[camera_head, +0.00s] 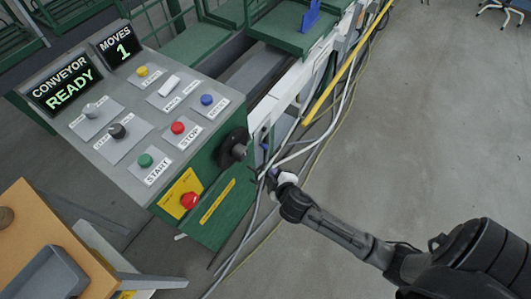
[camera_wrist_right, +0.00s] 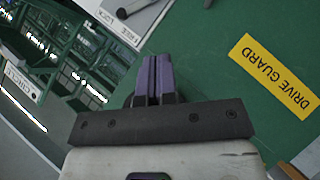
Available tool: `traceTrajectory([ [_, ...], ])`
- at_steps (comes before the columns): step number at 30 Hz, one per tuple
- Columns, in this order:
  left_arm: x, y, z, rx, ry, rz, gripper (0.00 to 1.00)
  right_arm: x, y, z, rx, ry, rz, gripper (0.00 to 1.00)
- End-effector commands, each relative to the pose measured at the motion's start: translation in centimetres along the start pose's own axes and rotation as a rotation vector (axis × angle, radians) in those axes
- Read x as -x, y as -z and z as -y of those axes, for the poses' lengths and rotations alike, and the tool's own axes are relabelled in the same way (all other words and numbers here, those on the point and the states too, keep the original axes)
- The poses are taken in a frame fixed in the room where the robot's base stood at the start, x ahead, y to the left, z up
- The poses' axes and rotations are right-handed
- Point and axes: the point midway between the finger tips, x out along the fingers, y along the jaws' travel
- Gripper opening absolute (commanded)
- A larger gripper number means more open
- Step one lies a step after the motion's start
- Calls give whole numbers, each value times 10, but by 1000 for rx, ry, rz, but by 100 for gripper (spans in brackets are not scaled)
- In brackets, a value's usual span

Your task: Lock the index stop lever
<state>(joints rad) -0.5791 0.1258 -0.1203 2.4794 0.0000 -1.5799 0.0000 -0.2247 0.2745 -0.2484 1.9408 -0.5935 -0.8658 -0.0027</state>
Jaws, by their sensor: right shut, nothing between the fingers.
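My right gripper (camera_head: 266,168) is beside the console, just right of and below the black lever. Its purple fingers (camera_wrist_right: 153,78) are shut together with nothing between them. Contact with the lever cannot be seen. My left gripper is out of view.
The console's displays (camera_head: 62,88) read CONVEYOR READY and MOVES 1. A red stop knob (camera_head: 190,200) sits low on its end. A yellow DRIVE GUARD label (camera_wrist_right: 277,75) is on the green panel. Cables (camera_head: 318,135) run behind my right gripper. Floor at right is open.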

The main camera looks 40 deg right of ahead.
Motion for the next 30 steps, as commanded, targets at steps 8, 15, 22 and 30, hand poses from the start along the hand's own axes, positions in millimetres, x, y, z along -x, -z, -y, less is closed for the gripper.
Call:
traceTrajectory([
  [8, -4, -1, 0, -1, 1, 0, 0, -20, 9, -4, 87, -52, -71, 0],
  [15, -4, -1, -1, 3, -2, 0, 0, -20, 8, -3, 84, -51, -68, 0],
  [22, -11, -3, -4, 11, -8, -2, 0, -41, 9, -3, 83, -51, -69, 0],
  [30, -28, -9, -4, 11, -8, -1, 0, -93, 12, -5, 84, -53, -67, 0],
])
